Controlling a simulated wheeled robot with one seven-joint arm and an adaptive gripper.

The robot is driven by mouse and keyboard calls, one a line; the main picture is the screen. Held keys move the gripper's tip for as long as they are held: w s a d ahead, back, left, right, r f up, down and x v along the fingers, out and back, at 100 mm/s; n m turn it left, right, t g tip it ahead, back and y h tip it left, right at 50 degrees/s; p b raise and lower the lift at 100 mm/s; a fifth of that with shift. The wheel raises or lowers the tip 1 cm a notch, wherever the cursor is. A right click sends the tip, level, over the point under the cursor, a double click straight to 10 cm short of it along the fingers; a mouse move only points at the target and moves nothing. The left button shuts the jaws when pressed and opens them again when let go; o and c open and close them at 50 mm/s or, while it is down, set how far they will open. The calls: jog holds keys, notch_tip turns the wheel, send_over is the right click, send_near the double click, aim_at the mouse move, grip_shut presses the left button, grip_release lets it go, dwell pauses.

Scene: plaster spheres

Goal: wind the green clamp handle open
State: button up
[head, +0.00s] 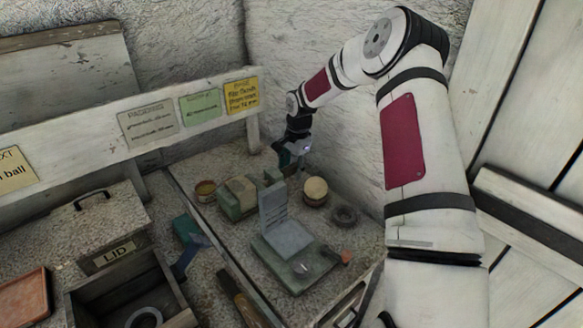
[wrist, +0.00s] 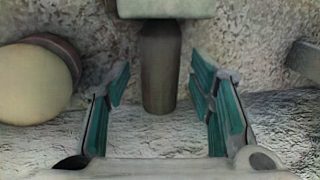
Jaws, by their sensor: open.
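My gripper (head: 291,155) is at the back of the bench, above and behind a small green clamp (head: 243,198) that has a pale block in it. In the wrist view my gripper (wrist: 162,105) is open, with teal finger pads apart. A grey-brown cylindrical shaft (wrist: 160,68) stands between and just beyond the fingers, joined to a pale green block (wrist: 165,8) at the top edge. It looks like the clamp's handle or screw; its green colour is not clear here. No pad visibly touches it. In the head view the handle is hard to make out near my gripper.
A cream ball in a brown holder (head: 315,190) stands right of the clamp and shows at left in the wrist view (wrist: 32,85). A dark ring (head: 345,216) and a green-grey fixture with an upright plate (head: 296,262) are nearer. The signboard rail (head: 150,125) runs along the left.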

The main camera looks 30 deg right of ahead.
grip_shut()
jog(key=c, duration=1.2)
grip_release()
jog(key=shift+o, duration=0.2)
jog(key=shift+s, duration=0.1)
jog(key=t+p, duration=0.2)
jog(key=shift+s+y+p, duration=0.3)
jog(key=shift+p, duration=0.05)
jog(key=shift+s+f+t+p, duration=0.1)
jog(key=shift+t+p, duration=0.75)
jog(key=shift+t, duration=0.25)
jog(key=shift+f+t+y+p, duration=0.1)
jog(key=shift+t+y+p, duration=0.2)
jog(key=shift+t+p, duration=0.4)
